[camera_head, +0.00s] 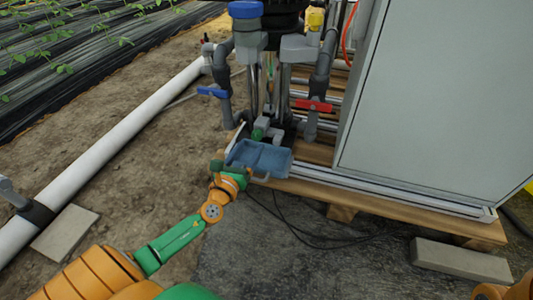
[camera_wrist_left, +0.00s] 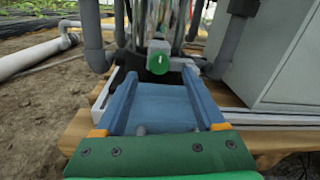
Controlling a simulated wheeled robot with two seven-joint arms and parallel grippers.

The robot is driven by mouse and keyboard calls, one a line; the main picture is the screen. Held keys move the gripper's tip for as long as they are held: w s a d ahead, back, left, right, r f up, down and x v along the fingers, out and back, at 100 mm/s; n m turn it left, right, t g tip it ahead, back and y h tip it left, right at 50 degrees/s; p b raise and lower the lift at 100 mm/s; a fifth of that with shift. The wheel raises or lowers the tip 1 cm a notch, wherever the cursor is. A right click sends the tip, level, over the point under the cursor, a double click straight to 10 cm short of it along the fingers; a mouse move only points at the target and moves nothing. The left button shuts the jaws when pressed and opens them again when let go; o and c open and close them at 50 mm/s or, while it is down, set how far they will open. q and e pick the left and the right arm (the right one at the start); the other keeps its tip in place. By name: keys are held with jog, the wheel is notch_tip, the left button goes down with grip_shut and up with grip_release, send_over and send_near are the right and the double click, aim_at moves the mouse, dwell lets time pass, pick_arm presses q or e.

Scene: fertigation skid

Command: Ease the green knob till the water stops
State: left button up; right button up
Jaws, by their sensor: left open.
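The green knob (camera_head: 258,134) is on a small grey valve body low on the skid, at the edge of the pallet. In the left wrist view the knob (camera_wrist_left: 157,66) shows its round face, centred just beyond the fingers. My left gripper (camera_head: 260,148) is open, its blue fingers pointing at the knob from the front. In the left wrist view the fingers (camera_wrist_left: 158,80) stand to either side below the knob. I see no contact with it. A flat blue surface shows between them. Water flow cannot be made out. My right gripper is out of view.
A blue-handled valve (camera_head: 212,92) and a red-handled valve (camera_head: 313,105) flank the knob, on grey pipes. The large grey cabinet (camera_head: 440,90) stands right on the wooden pallet (camera_head: 400,207). A white pipe (camera_head: 110,150) runs along the soil at left.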

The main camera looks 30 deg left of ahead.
aim_at(255, 138)
pick_arm(q)
jog(key=w, duration=0.2)
jog(key=w+a+b, duration=0.1)
jog(key=w, duration=0.2)
jog(key=shift+w, duration=0.1)
grip_shut()
